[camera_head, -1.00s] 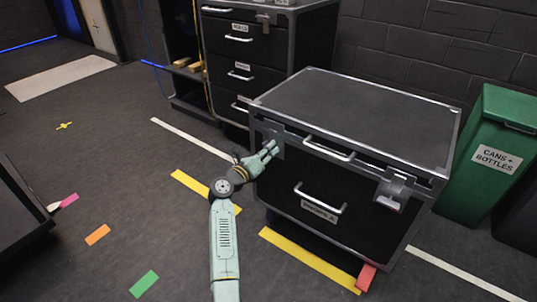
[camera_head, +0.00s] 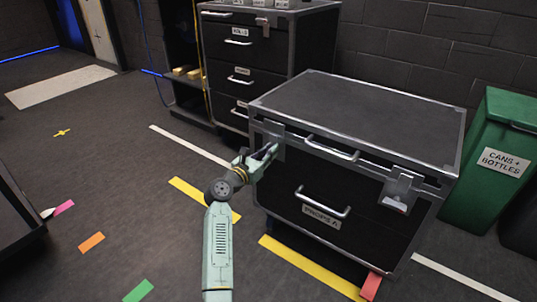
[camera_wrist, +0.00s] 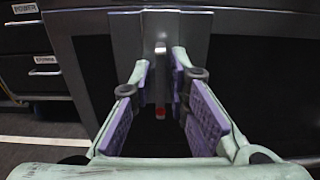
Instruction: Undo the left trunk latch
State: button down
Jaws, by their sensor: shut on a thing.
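The black trunk (camera_head: 365,112) with metal edges stands on the floor, its lid down. Its left latch (camera_head: 268,129) is a grey metal plate on the front left, partly hidden by my gripper (camera_head: 272,150). In the wrist view, the latch plate (camera_wrist: 183,24) is at the top middle, with a narrow metal tab and a small red spot below. My gripper (camera_wrist: 163,75) has its purple-padded fingers on both sides of that tab, shut on the latch. The right latch (camera_head: 402,187) is on the front right, clear of my gripper.
Two handles are on the trunk's front, with a props label under the lower one (camera_head: 322,210). A black drawer cabinet (camera_head: 285,52) stands behind left, and a green bin (camera_head: 488,165) stands at right. Open floor with coloured tape lies to the left.

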dwell(0.4)
jog(key=c, duration=1.8)
grip_release()
jog(key=shift+o, duration=0.2)
jog(key=shift+s, duration=0.1)
jog(key=v, duration=0.7)
jog(key=shift+s, duration=0.15)
jog(key=shift+a, duration=0.15)
